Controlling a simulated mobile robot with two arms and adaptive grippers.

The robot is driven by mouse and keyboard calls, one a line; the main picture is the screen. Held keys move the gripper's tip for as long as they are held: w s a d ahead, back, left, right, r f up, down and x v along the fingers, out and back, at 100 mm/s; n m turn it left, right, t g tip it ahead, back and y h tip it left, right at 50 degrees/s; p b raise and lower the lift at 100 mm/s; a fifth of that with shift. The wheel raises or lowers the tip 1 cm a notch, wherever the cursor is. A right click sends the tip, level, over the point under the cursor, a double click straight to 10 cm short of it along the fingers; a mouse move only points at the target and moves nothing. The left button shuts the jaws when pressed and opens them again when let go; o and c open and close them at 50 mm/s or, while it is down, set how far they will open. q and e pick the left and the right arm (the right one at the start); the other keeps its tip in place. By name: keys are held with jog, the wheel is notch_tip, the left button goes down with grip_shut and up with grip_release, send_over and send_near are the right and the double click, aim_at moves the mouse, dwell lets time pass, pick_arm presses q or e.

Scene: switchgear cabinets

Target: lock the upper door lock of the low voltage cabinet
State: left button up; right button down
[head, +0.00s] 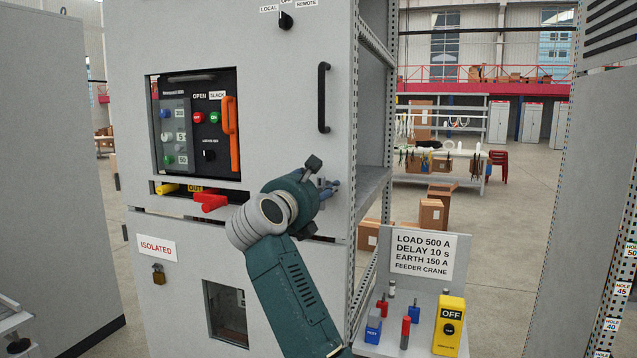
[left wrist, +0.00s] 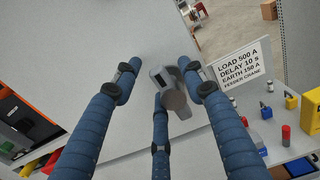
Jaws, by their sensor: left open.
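The cabinet door (head: 270,60) is grey, with a black vertical handle (head: 323,97), and appears closed over the front of the cabinet. My left gripper (head: 328,192) is at the door's right edge, below the handle, and covers the lock there in the head view. In the left wrist view, a small grey metal door lock (left wrist: 175,92) sticks out from the door face. The open fingers of my left gripper (left wrist: 160,85) spread around it, with gaps at the sides. Whether they touch it I cannot tell. My right gripper is in neither view.
A breaker panel (head: 195,125) with an orange handle sits in the door, above red (head: 210,201) and yellow levers. A shelf with a yellow OFF box (head: 449,325) and a settings sign (head: 422,252) stands at the lower right.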

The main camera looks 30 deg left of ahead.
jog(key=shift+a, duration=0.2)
pick_arm(q)
grip_shut()
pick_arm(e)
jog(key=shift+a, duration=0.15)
pick_arm(q)
jog(key=shift+d+m, duration=0.1)
jog(key=shift+m, duration=0.2)
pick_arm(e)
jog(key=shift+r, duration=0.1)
pick_arm(q)
jog(key=m, duration=0.1)
jog(key=m+p, duration=0.1)
jog(key=m, duration=0.1)
jog(key=shift+d+r, duration=0.15)
jog(key=shift+d, duration=0.1)
jog(key=m, duration=0.4)
jog(key=shift+w+d+m+p, duration=0.15)
jog(key=shift+d+m+p, duration=0.25)
jog(key=shift+w+d+f+m+p, duration=0.15)
jog(key=shift+f+m, duration=0.15)
jog(key=shift+m, duration=1.3)
jog(key=shift+s+d+f+m+p, duration=0.1)
jog(key=shift+d+f+m, duration=0.15)
jog(key=shift+m, duration=1.35)
jog(key=shift+w+d+f+m+p, duration=0.1)
jog(key=shift+f+m, duration=0.2)
jog(key=shift+m, duration=1.3)
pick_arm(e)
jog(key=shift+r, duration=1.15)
